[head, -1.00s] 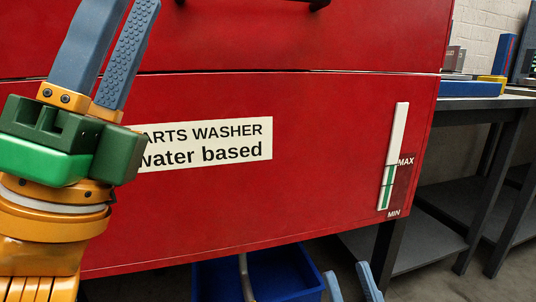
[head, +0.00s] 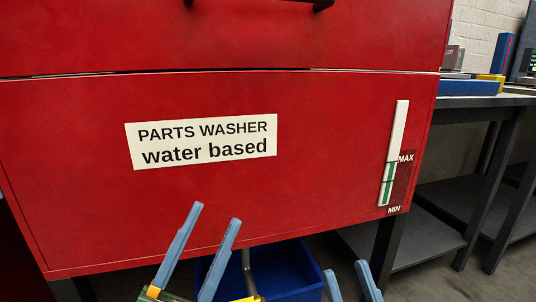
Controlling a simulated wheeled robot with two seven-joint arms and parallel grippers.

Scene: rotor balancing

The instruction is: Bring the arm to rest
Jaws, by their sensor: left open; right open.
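My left gripper (head: 208,240) is in the lower middle of the head view, in front of the bottom edge of the red parts washer (head: 310,130). Its two blue-grey fingers point up and stand apart, with nothing between them. My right gripper (head: 344,277) shows only its fingertips at the bottom edge, right of the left gripper. These fingertips are also apart and empty. Most of both arms is out of view below.
A blue bin (head: 285,270) with a grey pipe stands under the washer, behind the grippers. A black handle (head: 265,4) crosses the washer's top. A dark workbench (head: 480,101) with a lower shelf and several items on it stands at the right.

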